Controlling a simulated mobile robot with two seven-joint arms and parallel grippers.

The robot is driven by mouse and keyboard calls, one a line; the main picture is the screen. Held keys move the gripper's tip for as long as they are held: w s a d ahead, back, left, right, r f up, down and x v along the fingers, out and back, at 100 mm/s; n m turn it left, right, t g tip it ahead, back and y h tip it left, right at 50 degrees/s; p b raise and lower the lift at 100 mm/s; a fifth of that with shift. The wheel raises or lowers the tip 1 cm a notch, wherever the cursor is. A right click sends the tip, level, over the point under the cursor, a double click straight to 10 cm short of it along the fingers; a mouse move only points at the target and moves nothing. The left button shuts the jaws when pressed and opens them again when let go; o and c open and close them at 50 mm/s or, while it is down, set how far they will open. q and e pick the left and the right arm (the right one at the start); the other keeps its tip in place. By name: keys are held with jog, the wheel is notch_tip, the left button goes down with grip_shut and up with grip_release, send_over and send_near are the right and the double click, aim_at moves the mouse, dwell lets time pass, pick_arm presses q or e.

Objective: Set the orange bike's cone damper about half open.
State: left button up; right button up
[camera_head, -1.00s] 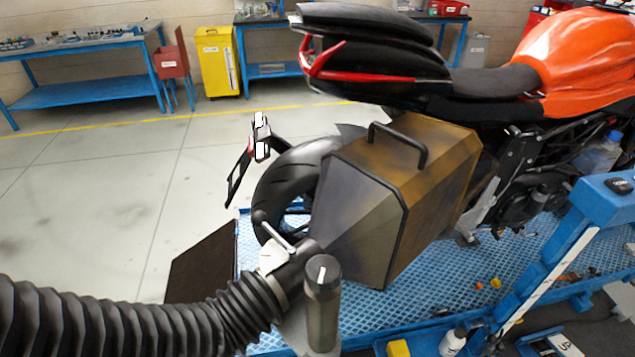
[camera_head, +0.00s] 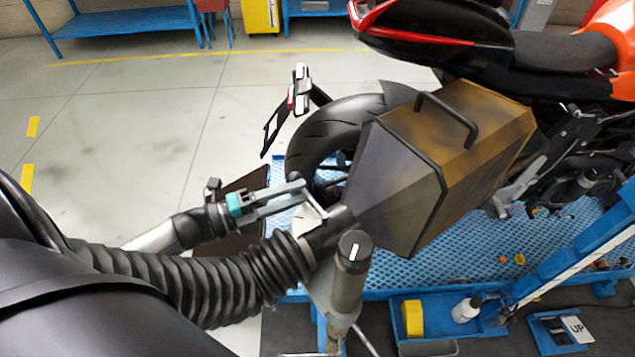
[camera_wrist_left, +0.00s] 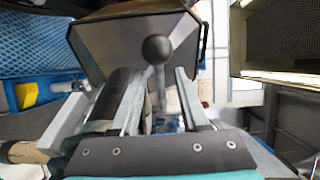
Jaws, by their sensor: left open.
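The orange bike (camera_head: 608,45) stands on a blue lift, with the large brown and grey exhaust cone (camera_head: 400,190) at its rear wheel. The damper lever (camera_head: 316,205) is a thin rod on the cone's narrow neck, beside a pale dial plate (camera_head: 302,222) whose marks I cannot read. My left gripper (camera_head: 302,190) is open, with its fingertips at the lever's outer end. In the left wrist view, the lever's dark ball knob (camera_wrist_left: 157,49) shows between the tips of the open left gripper (camera_wrist_left: 156,80). I cannot tell whether a finger touches it. My right gripper is not in view.
A ribbed black hose (camera_head: 190,290) runs to the cone's neck, just below my left gripper. A grey upright post (camera_head: 347,285) stands close to the right. A blue tray (camera_head: 440,322) holds a yellow block and a bottle. Open floor (camera_head: 130,120) lies to the left.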

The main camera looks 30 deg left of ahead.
pick_arm(q)
jog(key=x, duration=0.5)
jog(key=shift+w+d, duration=0.2)
grip_shut()
dwell(1.3)
